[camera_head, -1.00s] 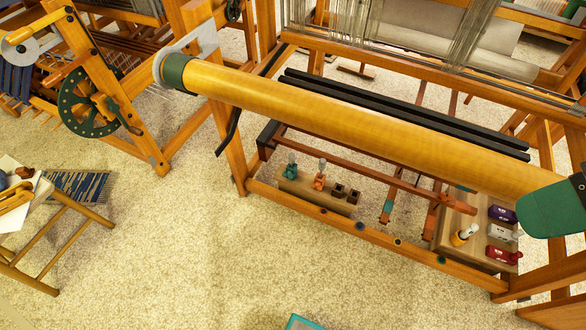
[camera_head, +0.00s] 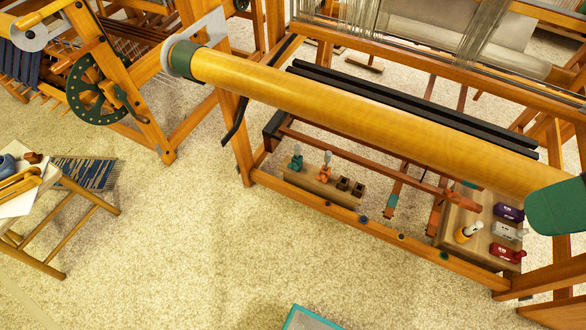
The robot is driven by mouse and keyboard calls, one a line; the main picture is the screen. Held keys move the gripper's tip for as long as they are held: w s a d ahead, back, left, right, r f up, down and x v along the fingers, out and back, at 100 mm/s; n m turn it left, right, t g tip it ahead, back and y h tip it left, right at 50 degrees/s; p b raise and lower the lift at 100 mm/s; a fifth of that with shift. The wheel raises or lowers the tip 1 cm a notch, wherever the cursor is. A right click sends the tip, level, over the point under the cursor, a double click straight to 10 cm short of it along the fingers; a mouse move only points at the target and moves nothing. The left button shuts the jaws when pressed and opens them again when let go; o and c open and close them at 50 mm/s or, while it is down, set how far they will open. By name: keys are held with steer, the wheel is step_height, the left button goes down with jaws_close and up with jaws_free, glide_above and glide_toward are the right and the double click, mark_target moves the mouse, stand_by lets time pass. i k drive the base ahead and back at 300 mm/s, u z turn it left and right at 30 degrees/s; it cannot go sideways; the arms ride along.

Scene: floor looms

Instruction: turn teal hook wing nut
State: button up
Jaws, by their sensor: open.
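A small teal piece (camera_head: 296,163) with a pale upright top stands at the left end of a low wooden block (camera_head: 342,193) inside the loom's lower frame. It looks like the teal hook, but its wing nut is too small to make out clearly. An orange piece (camera_head: 325,174) of similar shape stands to its right, followed by two dark square pieces (camera_head: 350,186). My gripper is not in view.
A thick wooden roller (camera_head: 370,115) crosses above the block, and a low front rail (camera_head: 370,216) runs before it. A second block (camera_head: 458,215) holds coloured pieces at right. A stool (camera_head: 70,232) stands left. A teal-edged object (camera_head: 306,318) lies at the bottom. Carpet between is clear.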

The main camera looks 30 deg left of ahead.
mark_target(294, 165)
steer(key=z, duration=2.15)
steer(key=k, duration=1.85)
steer(key=u, duration=2.6)
steer(key=i, duration=0.5)
steer(key=u, duration=0.05)
